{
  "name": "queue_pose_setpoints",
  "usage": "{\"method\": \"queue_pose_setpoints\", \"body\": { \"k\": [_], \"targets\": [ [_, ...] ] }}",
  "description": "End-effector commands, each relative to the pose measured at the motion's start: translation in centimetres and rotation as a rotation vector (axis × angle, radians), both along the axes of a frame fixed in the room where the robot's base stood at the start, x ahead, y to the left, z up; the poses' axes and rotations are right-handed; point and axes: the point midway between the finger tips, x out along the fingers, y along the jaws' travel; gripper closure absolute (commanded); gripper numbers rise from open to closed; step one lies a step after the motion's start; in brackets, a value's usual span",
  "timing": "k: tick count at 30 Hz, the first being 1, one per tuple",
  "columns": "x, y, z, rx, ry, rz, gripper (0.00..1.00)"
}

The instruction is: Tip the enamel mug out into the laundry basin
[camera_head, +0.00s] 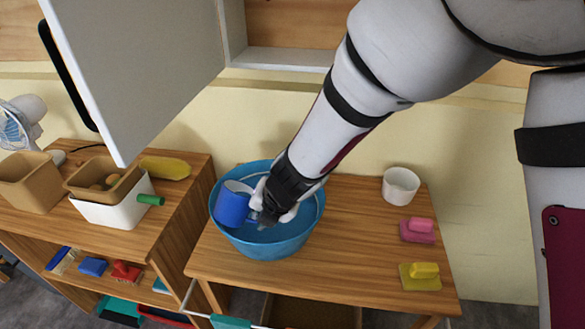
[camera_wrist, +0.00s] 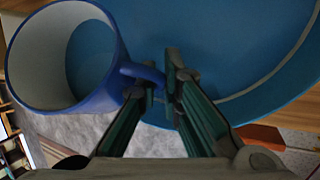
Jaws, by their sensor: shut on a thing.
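The enamel mug (camera_head: 231,207) is blue outside and pale inside. It is held over the blue laundry basin (camera_head: 268,247), at the left side of its opening. My gripper (camera_head: 260,211) reaches down over the basin from the upper right and is shut on the mug's handle. In the wrist view the mug (camera_wrist: 117,88) is at the left, its open mouth showing, and the fingers (camera_wrist: 163,84) pinch the handle. The basin (camera_wrist: 225,50) fills the view behind. The inside has a blue patch; I cannot tell whether it is contents.
The basin stands on a wooden table (camera_head: 355,235). A shelf unit (camera_head: 180,215) with tubs is at the left. A grey panel (camera_head: 145,70) hangs above left.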

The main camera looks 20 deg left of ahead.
Motion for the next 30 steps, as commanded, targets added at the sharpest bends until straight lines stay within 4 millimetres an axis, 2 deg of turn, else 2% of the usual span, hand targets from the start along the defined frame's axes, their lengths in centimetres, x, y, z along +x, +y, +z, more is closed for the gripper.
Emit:
{"method": "queue_pose_setpoints", "body": {
  "k": [30],
  "targets": [
    [0.47, 0.00, -0.98, 0.061, 0.123, 0.011, 1.00]
  ]
}}
